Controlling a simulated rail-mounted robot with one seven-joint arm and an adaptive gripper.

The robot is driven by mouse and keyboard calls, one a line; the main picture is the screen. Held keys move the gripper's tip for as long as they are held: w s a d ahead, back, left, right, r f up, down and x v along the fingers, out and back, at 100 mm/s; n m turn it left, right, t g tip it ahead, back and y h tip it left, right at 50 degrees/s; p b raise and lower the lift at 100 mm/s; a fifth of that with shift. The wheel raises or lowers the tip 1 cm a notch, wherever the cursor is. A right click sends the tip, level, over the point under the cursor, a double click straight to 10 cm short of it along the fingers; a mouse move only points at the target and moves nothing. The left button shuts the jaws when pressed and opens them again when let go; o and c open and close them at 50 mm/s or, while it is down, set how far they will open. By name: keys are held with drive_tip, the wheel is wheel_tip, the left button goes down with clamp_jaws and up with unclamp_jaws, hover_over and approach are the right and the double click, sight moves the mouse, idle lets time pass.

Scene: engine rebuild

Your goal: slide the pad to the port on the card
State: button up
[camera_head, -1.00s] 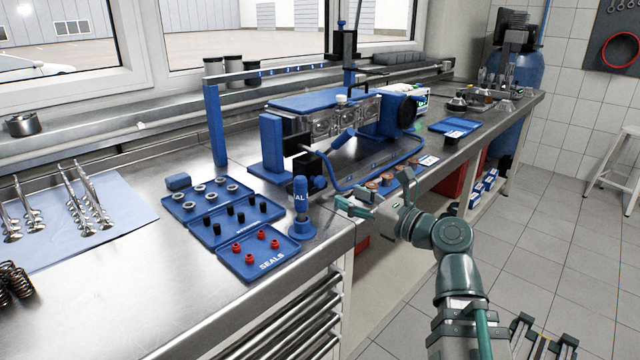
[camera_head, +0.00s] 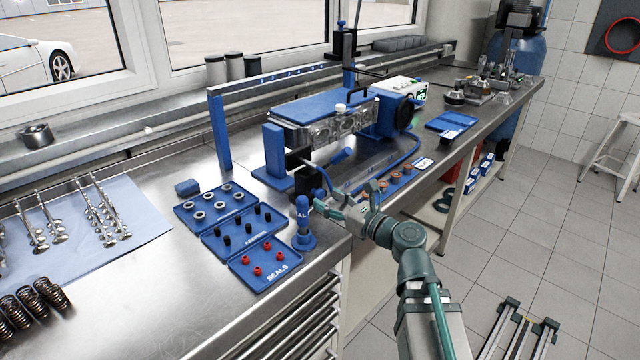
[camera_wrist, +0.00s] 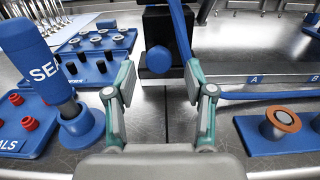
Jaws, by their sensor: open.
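A black block with a round blue knob (camera_wrist: 157,62) stands straight ahead between my fingers in the wrist view; I take it for the pad, but cannot be sure. A blue bar rises beside it. A dark surface to its right carries letters A (camera_wrist: 254,79) and B (camera_wrist: 314,78), probably port labels. A small white card (camera_head: 422,164) lies at the front of the bench; its print is too small to read. My gripper (camera_head: 333,198) is open and empty, short of the block. It also shows in the wrist view (camera_wrist: 160,82). The block is partly hidden in the head view.
A blue-capped "SEAL" tool (camera_head: 304,222) stands close left of my gripper. Left of it are blue trays of rings, black plugs and red seals (camera_head: 265,266). A blue strip (camera_wrist: 275,140) with copper-faced plugs lies to the right. The blue-topped test rig (camera_head: 320,105) stands behind.

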sight(322, 197)
drive_tip(key=p, duration=0.2)
drive_tip(key=shift+w+a+r+p, duration=0.15)
drive_tip(key=shift+a+p, duration=0.15)
drive_tip(key=shift+p, duration=0.05)
drive_tip(key=shift+f+x, duration=0.25)
drive_tip(key=shift+x, duration=1.1)
clamp_jaws()
